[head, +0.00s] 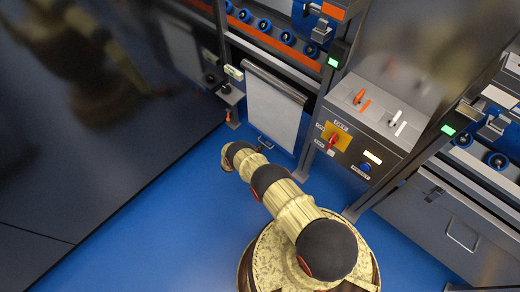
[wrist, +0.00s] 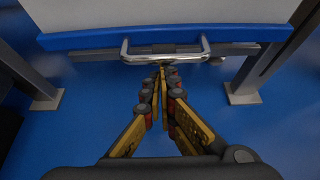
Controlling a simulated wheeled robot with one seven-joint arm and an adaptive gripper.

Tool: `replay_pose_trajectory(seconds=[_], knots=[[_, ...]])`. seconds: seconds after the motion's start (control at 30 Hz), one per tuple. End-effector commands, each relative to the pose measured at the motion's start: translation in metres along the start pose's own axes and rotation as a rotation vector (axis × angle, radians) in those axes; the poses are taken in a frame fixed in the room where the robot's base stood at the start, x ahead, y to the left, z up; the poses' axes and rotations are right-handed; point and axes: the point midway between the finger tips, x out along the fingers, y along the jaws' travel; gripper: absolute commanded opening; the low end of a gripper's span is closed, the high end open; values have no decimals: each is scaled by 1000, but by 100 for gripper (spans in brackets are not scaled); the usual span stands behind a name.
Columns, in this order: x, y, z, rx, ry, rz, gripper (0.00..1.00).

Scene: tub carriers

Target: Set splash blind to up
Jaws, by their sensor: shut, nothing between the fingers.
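The splash blind appears to be the pale flat panel (head: 272,108) hanging low in the left bay in the head view. Its lower part, with a blue bottom edge, shows in the wrist view (wrist: 90,39). A metal bar handle (wrist: 165,50) sits at that edge, and the panel hangs down close above the floor. My gripper (wrist: 163,70) is shut and empty, with its fingertips just at the middle of the handle bar. I cannot tell whether they touch it.
A control panel with a red rotary switch (head: 334,139) and levers stands right of the blind. A second bay with a closed grey panel (head: 440,225) is farther right. Metal legs (wrist: 243,82) flank the blind. The blue floor (head: 150,220) is clear on the left.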

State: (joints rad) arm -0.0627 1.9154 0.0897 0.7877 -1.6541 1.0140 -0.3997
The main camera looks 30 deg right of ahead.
Motion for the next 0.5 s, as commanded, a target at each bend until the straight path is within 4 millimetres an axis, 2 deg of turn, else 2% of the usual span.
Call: replay_pose_trajectory(seconds=[0.3, 0.5], knots=[[-1, 0, 3, 0, 0, 0, 0], [-14, 2, 26, 0, -1, 1, 0]])
